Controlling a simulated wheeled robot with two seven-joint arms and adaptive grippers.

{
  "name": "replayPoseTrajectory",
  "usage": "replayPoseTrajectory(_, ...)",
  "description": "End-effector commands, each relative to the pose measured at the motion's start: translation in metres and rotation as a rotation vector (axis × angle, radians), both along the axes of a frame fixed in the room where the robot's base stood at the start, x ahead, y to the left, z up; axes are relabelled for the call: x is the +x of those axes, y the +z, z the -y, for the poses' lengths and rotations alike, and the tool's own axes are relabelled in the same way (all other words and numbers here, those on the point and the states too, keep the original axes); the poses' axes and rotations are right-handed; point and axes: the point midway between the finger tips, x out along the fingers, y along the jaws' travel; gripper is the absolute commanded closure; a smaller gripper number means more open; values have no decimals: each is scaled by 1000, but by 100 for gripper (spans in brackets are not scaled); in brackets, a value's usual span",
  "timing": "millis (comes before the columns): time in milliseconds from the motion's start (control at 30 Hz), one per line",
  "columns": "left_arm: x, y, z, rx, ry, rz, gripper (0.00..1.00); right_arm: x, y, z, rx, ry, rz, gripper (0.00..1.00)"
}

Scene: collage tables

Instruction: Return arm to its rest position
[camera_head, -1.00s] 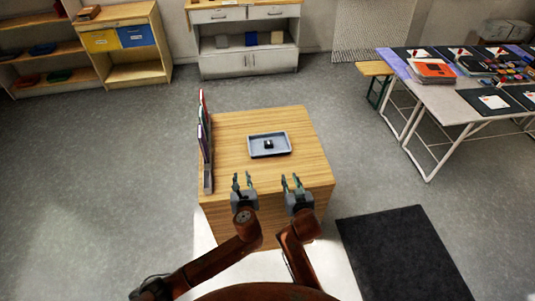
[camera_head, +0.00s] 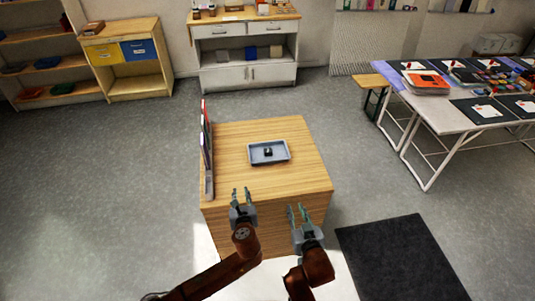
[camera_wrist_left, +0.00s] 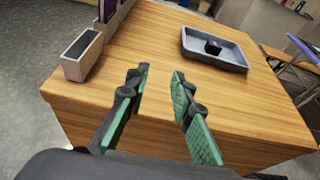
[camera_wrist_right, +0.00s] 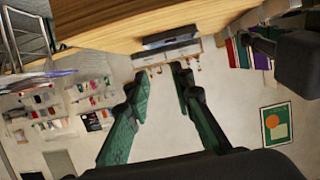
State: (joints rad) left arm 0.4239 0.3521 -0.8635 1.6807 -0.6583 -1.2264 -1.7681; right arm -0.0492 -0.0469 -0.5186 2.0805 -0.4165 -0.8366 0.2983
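My left gripper (camera_head: 241,194) is open and empty at the front edge of the wooden table, left of its middle. In the left wrist view its fingers (camera_wrist_left: 158,75) stand apart with bare wood between them. My right gripper (camera_head: 298,213) is open and empty in front of the table's front edge, lower and further right. In the right wrist view its fingers (camera_wrist_right: 160,72) stand apart with nothing between them, and the view is turned over, with the table at the top.
The wooden table (camera_head: 290,185) holds a grey tray (camera_head: 254,160) with a small black object (camera_head: 268,153) in it. A narrow grey rack (camera_head: 209,185) with upright colored items stands along the left edge. A white table (camera_head: 445,120) is at right. A dark mat (camera_head: 400,260) lies on the floor.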

Motion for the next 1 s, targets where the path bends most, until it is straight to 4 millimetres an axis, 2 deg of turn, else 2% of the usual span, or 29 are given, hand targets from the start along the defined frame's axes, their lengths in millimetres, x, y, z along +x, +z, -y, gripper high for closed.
replayPoseTrajectory(167,0,0,0,0,0,0,78,-9,3,2,0,0,-1,78)
replayPoseTrajectory(600,0,0,0,-1,0,0,78,-9,4,2,0,0,0,78)
replayPoseTrajectory(700,-6,-6,-4,-50,22,-12,78,-12,-2,9,-4,-10,-16,78)
replayPoseTrajectory(767,-16,-16,-11,-136,64,-33,78,-17,-12,21,-10,-25,-45,78)
replayPoseTrajectory(867,-47,-43,-33,-391,206,-86,78,-36,-40,55,-26,-67,-134,78)
replayPoseTrajectory(1000,-114,-87,-78,-861,542,-152,78,-83,-89,117,-57,-135,-309,78)
